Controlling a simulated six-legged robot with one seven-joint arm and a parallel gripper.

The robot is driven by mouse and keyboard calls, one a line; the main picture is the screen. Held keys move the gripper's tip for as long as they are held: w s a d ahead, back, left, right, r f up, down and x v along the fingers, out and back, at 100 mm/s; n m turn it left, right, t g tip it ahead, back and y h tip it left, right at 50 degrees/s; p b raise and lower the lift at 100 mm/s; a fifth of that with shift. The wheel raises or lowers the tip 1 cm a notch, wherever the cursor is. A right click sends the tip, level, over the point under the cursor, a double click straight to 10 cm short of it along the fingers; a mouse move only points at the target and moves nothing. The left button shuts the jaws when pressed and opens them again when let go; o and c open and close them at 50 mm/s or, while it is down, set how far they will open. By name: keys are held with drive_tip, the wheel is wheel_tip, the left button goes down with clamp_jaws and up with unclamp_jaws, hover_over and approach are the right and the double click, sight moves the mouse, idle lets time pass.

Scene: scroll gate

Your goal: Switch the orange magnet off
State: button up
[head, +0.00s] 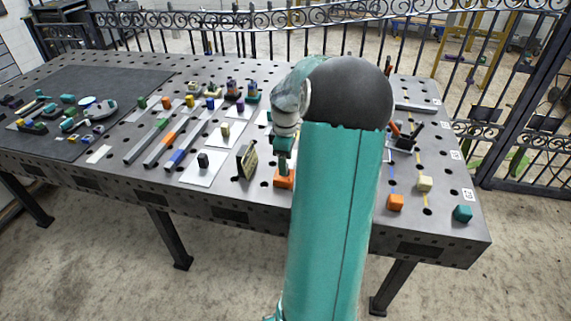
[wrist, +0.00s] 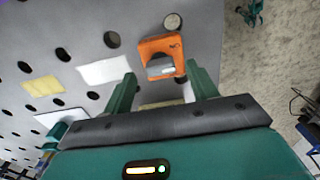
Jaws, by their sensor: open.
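The orange magnet (wrist: 155,47) sits on the perforated grey table near its edge in the wrist view. A light grey knob or lever (wrist: 161,67) shows on its near side; I cannot read its setting. In the head view an orange block (head: 284,181), seemingly the magnet, is at the table's front edge, directly below my gripper (head: 283,168). My arm hides part of the table there.
An ornate metal fence (head: 190,35) runs behind.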

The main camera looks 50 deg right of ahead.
drive_tip(key=shift+f, duration=0.95)
drive_tip(key=c, duration=1)
